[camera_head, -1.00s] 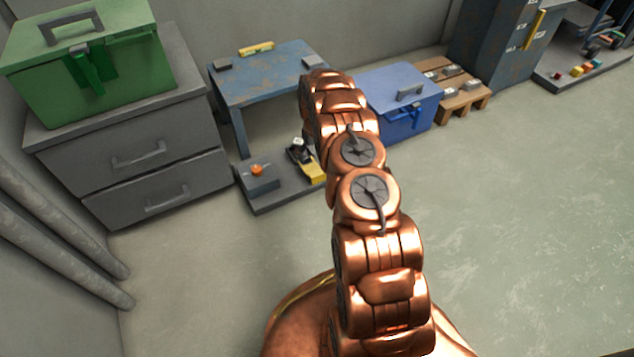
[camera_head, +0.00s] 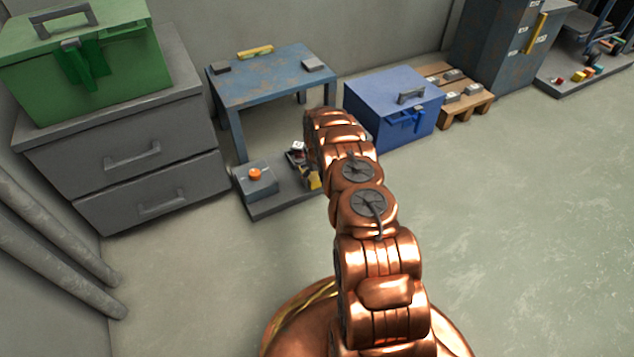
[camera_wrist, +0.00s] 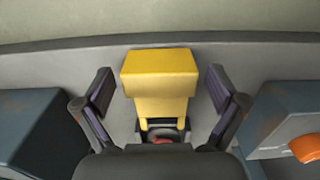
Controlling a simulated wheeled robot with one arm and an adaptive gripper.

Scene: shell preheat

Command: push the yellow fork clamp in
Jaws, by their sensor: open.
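The yellow fork clamp (camera_wrist: 160,75) is in the middle of the wrist view, a yellow block with two prongs pointing toward a dark holder (camera_wrist: 163,132) with a reddish part in it. How deep the prongs sit in the holder I cannot tell. My gripper (camera_wrist: 160,95) is open, with one finger on each side of the clamp and a gap on both sides. In the head view a bit of the yellow clamp (camera_head: 313,180) shows beside my arm, which hides the rest of it and my gripper.
A grey box with an orange button (camera_head: 255,174) stands on the same low base plate (camera_head: 285,202); the button also shows in the wrist view (camera_wrist: 305,148). A blue table (camera_head: 270,80) stands behind. A blue toolbox (camera_head: 390,105) is to the right. Open floor lies further right.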

